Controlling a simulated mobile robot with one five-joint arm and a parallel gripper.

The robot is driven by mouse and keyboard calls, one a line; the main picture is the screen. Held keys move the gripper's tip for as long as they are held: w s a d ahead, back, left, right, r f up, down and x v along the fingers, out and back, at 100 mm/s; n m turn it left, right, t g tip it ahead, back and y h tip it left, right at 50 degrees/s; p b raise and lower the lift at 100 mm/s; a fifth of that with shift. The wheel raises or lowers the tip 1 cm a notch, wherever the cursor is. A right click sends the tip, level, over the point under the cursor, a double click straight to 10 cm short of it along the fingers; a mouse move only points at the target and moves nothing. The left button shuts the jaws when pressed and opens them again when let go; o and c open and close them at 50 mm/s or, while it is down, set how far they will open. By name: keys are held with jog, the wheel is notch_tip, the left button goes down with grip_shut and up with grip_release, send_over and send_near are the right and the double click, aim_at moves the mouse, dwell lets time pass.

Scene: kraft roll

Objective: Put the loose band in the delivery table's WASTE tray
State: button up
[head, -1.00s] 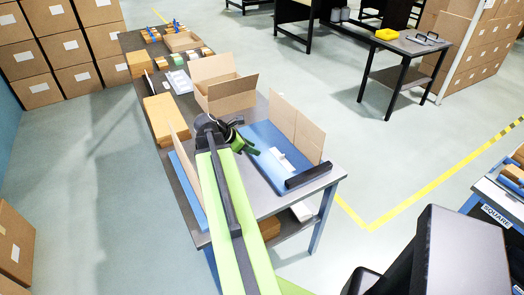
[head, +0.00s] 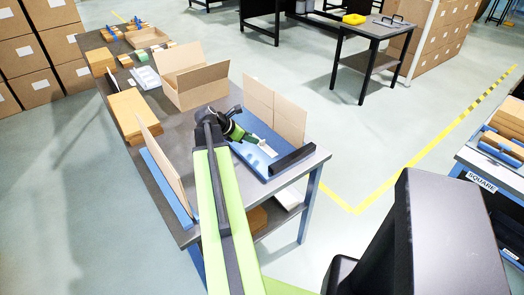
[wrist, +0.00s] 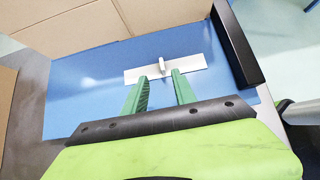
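A flat white strip with a small upright tab (wrist: 166,70) lies on a blue tray (wrist: 85,85). It may be the loose band; I cannot tell for sure. In the head view the strip (head: 266,150) shows just beyond my gripper (head: 243,133). In the wrist view my gripper (wrist: 160,82) is open, with its two green fingers apart and nothing between them. Its fingertips are at the near edge of the strip, and the tab stands just ahead of the gap. I read no WASTE label in any view.
A black bar (head: 293,160) runs along the tray's right side, and upright cardboard panels (head: 275,110) stand behind it. An open carton (head: 190,80) is farther back on the table. A separate table labelled SQUARE (head: 481,182) stands at the right. Floor between them is clear.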

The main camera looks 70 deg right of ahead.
aim_at(259, 147)
jog(key=b+x, duration=0.1)
jog(key=x, duration=0.1)
jog(key=b+x, duration=0.2)
jog(key=x, duration=0.1)
jog(key=shift+s+f+b, duration=0.1)
jog(key=shift+s+b, duration=0.2)
jog(key=shift+s, duration=0.05)
grip_shut()
